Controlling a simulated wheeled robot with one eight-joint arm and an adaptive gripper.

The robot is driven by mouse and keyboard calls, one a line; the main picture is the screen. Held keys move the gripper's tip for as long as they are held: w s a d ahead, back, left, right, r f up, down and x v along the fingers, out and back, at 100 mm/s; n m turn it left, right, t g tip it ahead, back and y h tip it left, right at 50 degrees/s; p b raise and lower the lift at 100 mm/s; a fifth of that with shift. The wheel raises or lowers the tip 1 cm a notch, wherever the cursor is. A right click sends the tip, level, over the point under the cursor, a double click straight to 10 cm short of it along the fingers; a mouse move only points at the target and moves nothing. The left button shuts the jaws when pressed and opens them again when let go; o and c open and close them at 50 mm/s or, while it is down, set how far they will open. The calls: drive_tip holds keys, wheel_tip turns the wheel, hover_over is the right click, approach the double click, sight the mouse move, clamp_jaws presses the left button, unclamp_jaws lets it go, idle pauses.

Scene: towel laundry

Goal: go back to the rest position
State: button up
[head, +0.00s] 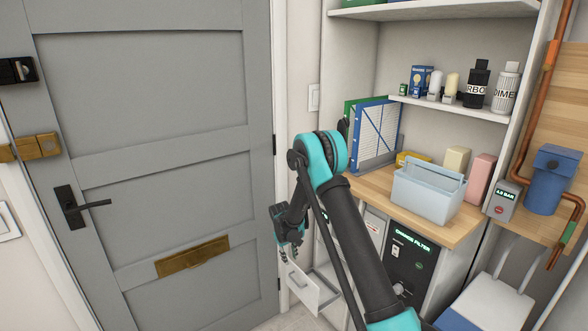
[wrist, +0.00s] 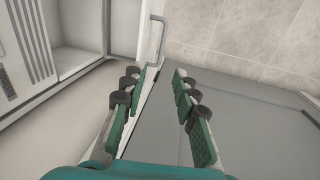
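My gripper (head: 290,245) hangs in front of the cabinet at the left end of the wooden counter, pointing down over an open white drawer (head: 302,288). In the wrist view my gripper (wrist: 158,78) shows its two green padded fingers apart, with nothing between them. A pale bar handle (wrist: 157,42) lies just beyond the fingertips in that view; I cannot tell whether a finger touches it. A plain grey surface (wrist: 240,125) lies below and to the right of the fingers. My arm hides part of the cabinet front.
A grey door (head: 150,120) with a black lever handle (head: 75,207) stands close on the left. The counter (head: 440,230) holds a light blue caddy (head: 428,190) and blue-framed filter (head: 375,135). A shelf (head: 440,108) above carries bottles. Copper pipes (head: 535,90) run at right.

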drive_tip(key=s+d+r+m+t+y, duration=0.1)
drive_tip(key=s+d+r+m, duration=0.1)
drive_tip(key=s+d+r, duration=0.65)
drive_tip(key=s+d+r+m, duration=0.1)
drive_tip(key=s+d+r, duration=0.5)
drive_tip(key=r, duration=0.6)
drive_tip(key=s+d+m+t, duration=0.1)
drive_tip(key=s+d+m, duration=0.1)
drive_tip(key=s, duration=0.9)
drive_tip(key=s+d+r+m+t, duration=0.1)
drive_tip(key=s+d, duration=0.4)
drive_tip(key=s, duration=0.5)
drive_tip(key=shift+s+r+m+y, duration=0.3)
drive_tip(key=shift+s+m, duration=0.05)
drive_tip(key=shift+m, duration=0.05)
